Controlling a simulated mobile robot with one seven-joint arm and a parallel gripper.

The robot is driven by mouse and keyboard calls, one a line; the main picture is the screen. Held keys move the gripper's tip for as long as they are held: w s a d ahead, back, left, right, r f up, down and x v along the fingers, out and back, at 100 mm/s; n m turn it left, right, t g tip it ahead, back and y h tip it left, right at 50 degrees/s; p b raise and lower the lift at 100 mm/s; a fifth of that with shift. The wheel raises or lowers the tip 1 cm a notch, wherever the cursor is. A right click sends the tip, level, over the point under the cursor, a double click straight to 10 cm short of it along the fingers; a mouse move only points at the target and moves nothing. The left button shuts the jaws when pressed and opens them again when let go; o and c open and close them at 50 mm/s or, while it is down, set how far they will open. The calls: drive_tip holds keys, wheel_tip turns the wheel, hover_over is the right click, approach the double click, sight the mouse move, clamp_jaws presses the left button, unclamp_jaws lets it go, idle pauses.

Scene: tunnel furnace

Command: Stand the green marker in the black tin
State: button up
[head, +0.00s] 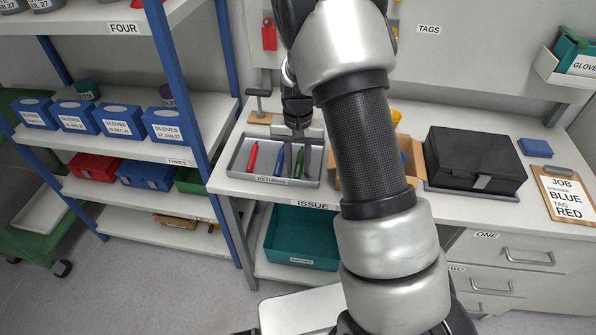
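The green marker (299,164) stands or leans in a grey tray (235,169) on the counter, right of a blue marker (280,160) and a red marker (252,157). My gripper (298,137) points down over the tray, just above and behind the green marker. Its fingertips are small and dark here, so I cannot tell whether they are open, shut or touching the marker. I see no black tin; my arm hides part of the counter. A black case (475,158) lies to the right.
A wooden box (412,170) shows partly behind my arm, right of the tray. A clipboard (566,191) lies at the far right. A shelf rack with a blue post (182,90) stands left of the counter. A teal bin (300,245) sits below.

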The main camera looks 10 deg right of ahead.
sight(298, 169)
drive_tip(key=shift+f, duration=0.3)
clamp_jaws()
wheel_tip(298, 169, up, 12)
drive_tip(key=p, duration=0.7)
drive_tip(key=shift+p, duration=0.4)
